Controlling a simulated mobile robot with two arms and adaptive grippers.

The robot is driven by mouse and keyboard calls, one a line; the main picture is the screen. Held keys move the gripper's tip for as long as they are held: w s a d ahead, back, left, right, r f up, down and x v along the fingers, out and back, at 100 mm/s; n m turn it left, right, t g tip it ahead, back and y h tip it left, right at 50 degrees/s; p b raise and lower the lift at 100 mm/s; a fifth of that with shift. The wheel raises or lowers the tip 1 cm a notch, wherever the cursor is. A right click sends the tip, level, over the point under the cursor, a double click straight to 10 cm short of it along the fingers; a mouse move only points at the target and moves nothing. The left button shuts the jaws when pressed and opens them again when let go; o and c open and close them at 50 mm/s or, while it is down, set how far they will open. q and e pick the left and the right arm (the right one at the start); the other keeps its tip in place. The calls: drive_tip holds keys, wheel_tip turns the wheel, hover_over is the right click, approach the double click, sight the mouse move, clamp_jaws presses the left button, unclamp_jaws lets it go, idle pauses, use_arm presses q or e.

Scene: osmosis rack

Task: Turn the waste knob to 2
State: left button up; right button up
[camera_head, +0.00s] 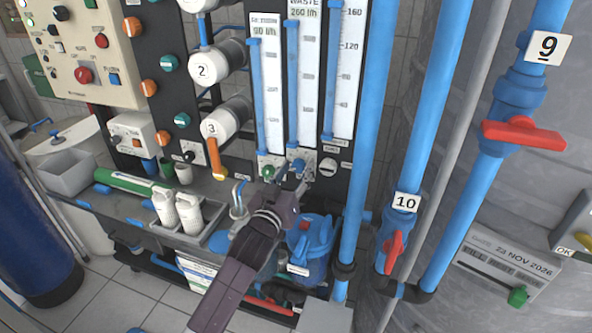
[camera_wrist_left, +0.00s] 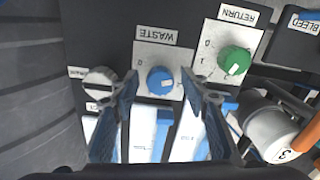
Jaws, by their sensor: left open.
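The waste knob (camera_wrist_left: 160,80) is a round blue knob on a pale plate. The plate sits under a WASTE label (camera_wrist_left: 158,36) that reads upside down in the left wrist view. In the head view the waste knob (camera_head: 298,164) is at the foot of the middle flow gauge. My left gripper (camera_wrist_left: 160,85) is open, with one finger on each side of the knob in the wrist picture. I cannot tell whether the fingers touch it. The knob's pointer and part of its scale are too small to read. My right gripper is not in view.
A green RETURN knob (camera_wrist_left: 234,60) and a white knob (camera_wrist_left: 100,80) flank the waste knob closely. A white valve (camera_wrist_left: 272,132) with an orange handle is near. In the head view, a blue pipe (camera_head: 370,120) runs right of the panel, and a blue canister (camera_head: 312,240) stands below.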

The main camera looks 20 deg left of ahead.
use_arm(q)
clamp_jaws()
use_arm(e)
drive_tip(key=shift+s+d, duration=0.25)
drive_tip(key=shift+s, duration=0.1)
